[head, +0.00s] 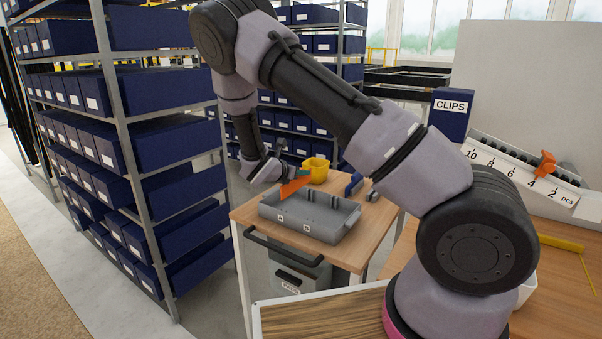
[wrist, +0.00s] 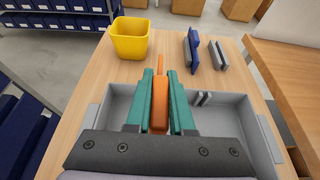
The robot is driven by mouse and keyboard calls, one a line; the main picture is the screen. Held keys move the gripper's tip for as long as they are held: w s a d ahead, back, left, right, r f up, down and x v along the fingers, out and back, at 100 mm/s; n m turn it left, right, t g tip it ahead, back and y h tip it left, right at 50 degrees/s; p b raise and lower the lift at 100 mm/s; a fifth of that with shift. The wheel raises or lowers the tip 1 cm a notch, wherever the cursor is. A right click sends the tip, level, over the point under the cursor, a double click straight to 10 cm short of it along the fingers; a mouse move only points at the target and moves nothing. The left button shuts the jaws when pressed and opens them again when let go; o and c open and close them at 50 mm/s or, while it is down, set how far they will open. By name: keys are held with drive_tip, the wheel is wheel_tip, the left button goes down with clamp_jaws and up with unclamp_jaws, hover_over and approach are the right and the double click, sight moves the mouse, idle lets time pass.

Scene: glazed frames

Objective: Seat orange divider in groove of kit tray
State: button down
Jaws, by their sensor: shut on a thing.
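The orange divider (wrist: 159,104) is held between the teal fingers of my gripper (wrist: 160,90) in the wrist view. In the head view the orange divider (head: 293,187) shows as a tilted plate above the far left part of the tray, beside my gripper (head: 283,172). The grey kit tray (head: 338,233) lies on the wooden cart top and has small labels on its front wall. The wrist view shows the tray (wrist: 262,135) under my gripper, with groove ribs (wrist: 202,98) on its far wall. The divider's lower edge is hidden, so I cannot tell whether it touches the tray.
A yellow bin (head: 316,170) stands behind the tray. A blue part (wrist: 191,48) and a grey part (wrist: 217,55) lie at the back right of the cart. A shelf of blue boxes (head: 160,140) stands left. A workbench (head: 560,262) with a CLIPS box (head: 451,113) is at right.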

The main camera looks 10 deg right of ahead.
sight(284, 194)
drive_tip(key=shift+f, duration=4.1)
drive_tip(key=c, duration=0.7)
unclamp_jaws()
drive_tip(key=shift+a, duration=0.1)
drive_tip(key=v, duration=1)
drive_tip(key=shift+s+a+r, duration=0.1)
drive_tip(key=shift+s, duration=0.1)
